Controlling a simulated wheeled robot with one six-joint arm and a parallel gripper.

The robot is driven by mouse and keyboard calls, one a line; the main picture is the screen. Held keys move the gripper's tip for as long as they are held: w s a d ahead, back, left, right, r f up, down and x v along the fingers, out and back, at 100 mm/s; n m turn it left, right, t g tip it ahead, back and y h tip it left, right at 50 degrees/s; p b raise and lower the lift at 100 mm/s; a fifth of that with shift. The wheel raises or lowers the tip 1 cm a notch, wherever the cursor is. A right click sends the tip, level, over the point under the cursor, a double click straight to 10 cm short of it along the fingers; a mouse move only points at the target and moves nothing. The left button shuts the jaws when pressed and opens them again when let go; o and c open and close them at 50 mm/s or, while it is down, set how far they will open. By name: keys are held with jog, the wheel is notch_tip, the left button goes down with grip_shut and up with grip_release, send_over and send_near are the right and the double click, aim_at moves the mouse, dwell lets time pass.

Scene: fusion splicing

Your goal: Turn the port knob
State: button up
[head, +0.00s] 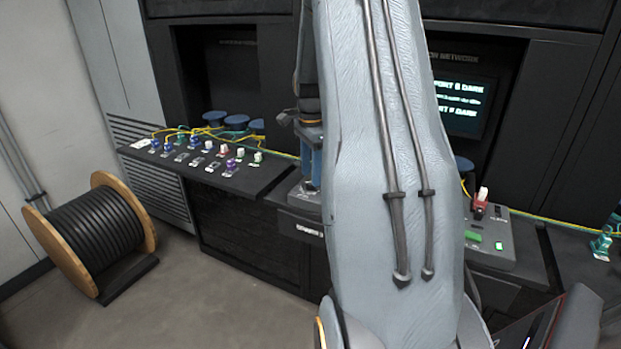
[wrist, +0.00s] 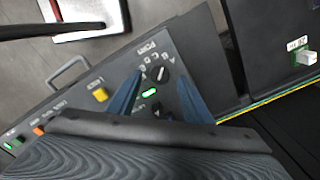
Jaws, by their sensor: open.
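The port knob (wrist: 158,73) is a small black dial with a white pointer mark on a dark grey panel (wrist: 122,66) in the wrist view. Letters and the word PORT are printed around it. My gripper (wrist: 160,76) is open, with one blue finger on each side of the knob in the picture. I cannot tell whether the fingers touch it. In the head view my gripper (head: 311,184) points down over the panel, left of my large grey arm link. The knob cannot be made out there.
A lit green light (wrist: 149,92) and a yellow button (wrist: 100,95) are near the knob. A metal handle (wrist: 68,72) sits at the panel's edge. A shelf of coloured connectors (head: 205,158) and a cable reel (head: 92,232) are at left. Another device (head: 490,243) stands at right.

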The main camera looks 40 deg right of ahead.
notch_tip(320, 180, up, 6)
jog(key=shift+f+b, duration=0.15)
jog(key=shift+b, duration=0.5)
